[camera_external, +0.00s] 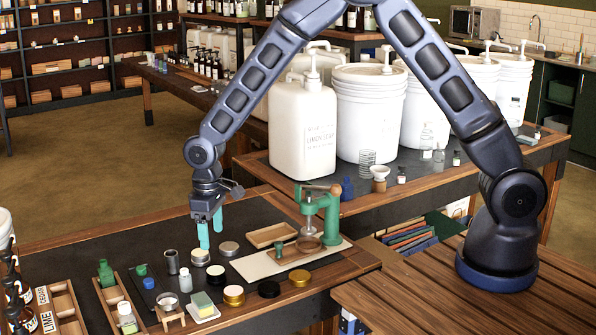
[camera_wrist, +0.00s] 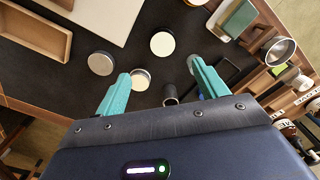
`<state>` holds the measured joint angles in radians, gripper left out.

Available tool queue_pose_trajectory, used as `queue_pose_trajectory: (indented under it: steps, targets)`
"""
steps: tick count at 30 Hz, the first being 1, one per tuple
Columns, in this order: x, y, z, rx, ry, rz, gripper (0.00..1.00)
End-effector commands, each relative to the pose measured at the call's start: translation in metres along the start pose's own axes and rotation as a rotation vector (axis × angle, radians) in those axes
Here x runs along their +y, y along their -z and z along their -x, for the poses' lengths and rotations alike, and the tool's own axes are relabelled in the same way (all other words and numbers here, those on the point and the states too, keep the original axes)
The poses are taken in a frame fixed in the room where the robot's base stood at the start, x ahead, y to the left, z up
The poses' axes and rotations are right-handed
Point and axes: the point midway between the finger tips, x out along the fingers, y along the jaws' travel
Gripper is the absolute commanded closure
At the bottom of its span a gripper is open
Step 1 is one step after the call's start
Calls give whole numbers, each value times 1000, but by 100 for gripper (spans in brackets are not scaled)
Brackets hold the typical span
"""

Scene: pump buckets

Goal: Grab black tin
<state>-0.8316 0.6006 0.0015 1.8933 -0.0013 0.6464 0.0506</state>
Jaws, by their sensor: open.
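A low black tin with a pale lid (camera_external: 215,274) sits on the dark counter mat. It shows in the wrist view (camera_wrist: 162,43) as a pale disc with a dark rim, a little above the space between the fingertips. A second black tin, with a dark top (camera_external: 269,289), sits further right near the counter's front edge. I cannot tell which one the task names. My gripper (camera_external: 211,230) points down above the mat, with its teal fingers apart and empty. It also shows in the wrist view (camera_wrist: 160,72). Nothing touches the fingers.
Silver tins (camera_external: 228,248) (camera_external: 200,257) and a dark cylinder (camera_external: 172,261) stand close by. Gold tins (camera_external: 234,295) and a sponge on a dish (camera_external: 203,305) are in front. A green press (camera_external: 322,215) stands on a pale board (camera_external: 262,267) to the right.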

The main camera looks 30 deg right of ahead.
Motion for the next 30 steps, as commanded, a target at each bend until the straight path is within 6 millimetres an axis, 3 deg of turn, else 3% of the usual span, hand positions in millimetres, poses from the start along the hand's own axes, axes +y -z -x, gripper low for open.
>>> queue_pose_trajectory:
  steps: [5,13,23,30]
  targets:
    - [-2,1,-12,-3,0,3,28]
    - [-2,0,-50,-4,0,1,28]
    - [-4,-2,-73,-4,-1,2,28]
    - [-6,-5,-105,-3,0,3,28]
